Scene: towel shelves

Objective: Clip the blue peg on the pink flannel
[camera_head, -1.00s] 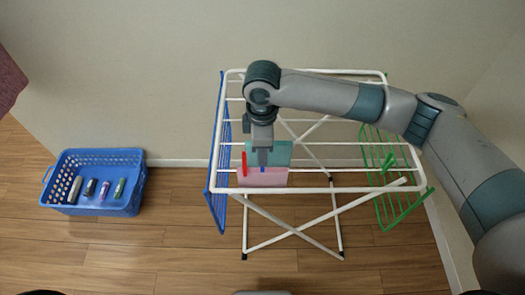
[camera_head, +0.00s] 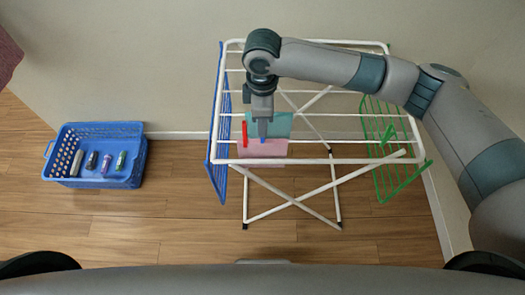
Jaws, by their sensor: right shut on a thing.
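The pink flannel (camera_head: 270,149) hangs over the front rails of the white drying rack (camera_head: 335,161). My right gripper (camera_head: 263,128) points down just above the flannel, shut on the blue peg (camera_head: 263,140). The peg is small and mostly hidden by the fingers. Its lower end overlaps the flannel's upper part in this view; I cannot tell whether it grips the cloth. A red peg (camera_head: 245,134) stands upright at the flannel's left end. My left gripper is not in view.
A teal cloth (camera_head: 282,124) hangs just behind the pink flannel. The rack has a blue side wing (camera_head: 217,165) and a green one (camera_head: 392,175). A blue basket (camera_head: 132,172) with several small items stands on the floor at left. The floor between basket and rack is clear.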

